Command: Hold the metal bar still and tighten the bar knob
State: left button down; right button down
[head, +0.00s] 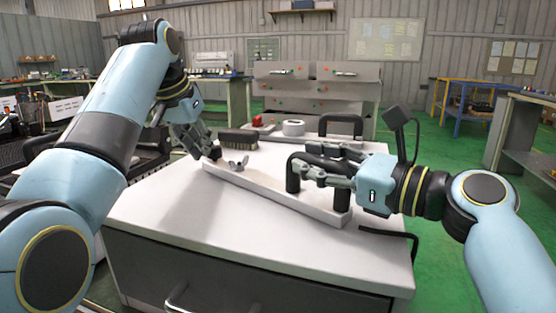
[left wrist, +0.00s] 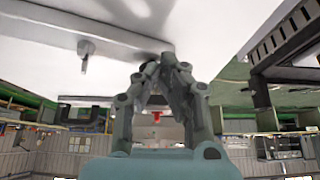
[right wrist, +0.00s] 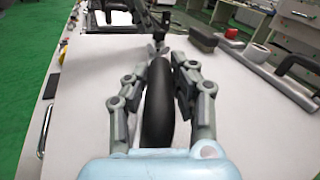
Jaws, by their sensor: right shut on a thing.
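The long pale metal bar (head: 283,192) lies diagonally across the white cabinet top. A grey wing-shaped knob (head: 236,167) stands near its left end and also shows in the left wrist view (left wrist: 84,52). A black arched handle (head: 293,178) rises from the bar's right part. My right gripper (head: 318,165) is shut on this handle (right wrist: 158,105). My left gripper (head: 208,153) is at the bar's left end, beside and apart from the wing knob. Its fingertips look drawn together in the left wrist view (left wrist: 165,68); a small dark part there is hard to make out.
A brush-like block (head: 238,139), a white roll (head: 293,128) and another black handle (head: 341,125) are at the back of the white cabinet top (head: 170,205). The front left of the top is clear.

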pick_arm(q)
jog(key=shift+a, duration=0.1)
jog(key=shift+s+a, duration=0.1)
jog(key=shift+s, duration=0.2)
jog(key=shift+r, duration=0.2)
notch_tip(320, 180, up, 6)
jog(key=shift+f, duration=0.2)
dwell(0.3)
jog(key=shift+s+d+f, duration=0.1)
jog(key=shift+d+f, duration=0.3)
jog(key=shift+f, duration=0.6)
jog(key=shift+s+d+f, duration=0.1)
jog(key=shift+d+f, duration=0.3)
jog(key=shift+f, duration=0.65)
jog(key=shift+s+d+f, duration=0.1)
jog(key=shift+d+f, duration=0.3)
jog(key=shift+f, duration=0.6)
